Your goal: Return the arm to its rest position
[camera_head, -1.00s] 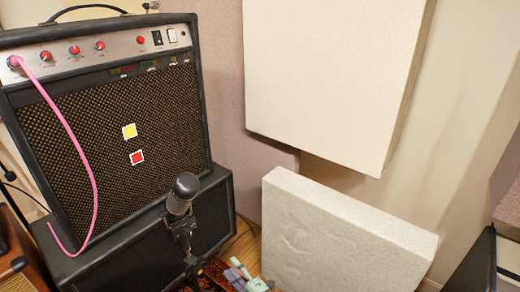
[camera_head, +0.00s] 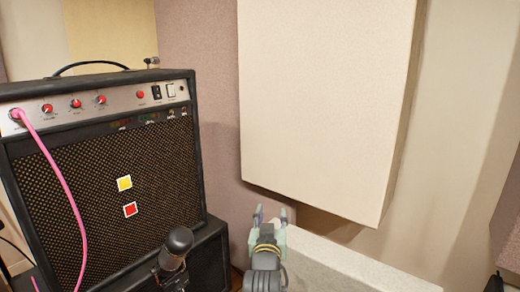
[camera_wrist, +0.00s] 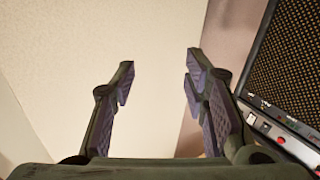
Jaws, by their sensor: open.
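My gripper (camera_head: 271,216) is in the lower middle of the head view, its fingers pointing up, in front of the pale wall panels. In the wrist view my gripper (camera_wrist: 158,85) shows its two fingers well apart with nothing between them. It is open and empty. My arm behind the wrist runs out of the bottom of the head view, so its overall pose is mostly hidden.
A black guitar amp (camera_head: 100,190) with a pink cable (camera_head: 62,185) stands at left on a dark cabinet. A microphone (camera_head: 177,245) stands before it. A large cream panel (camera_head: 325,100) hangs behind; a lower panel (camera_head: 345,265) leans right of my gripper.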

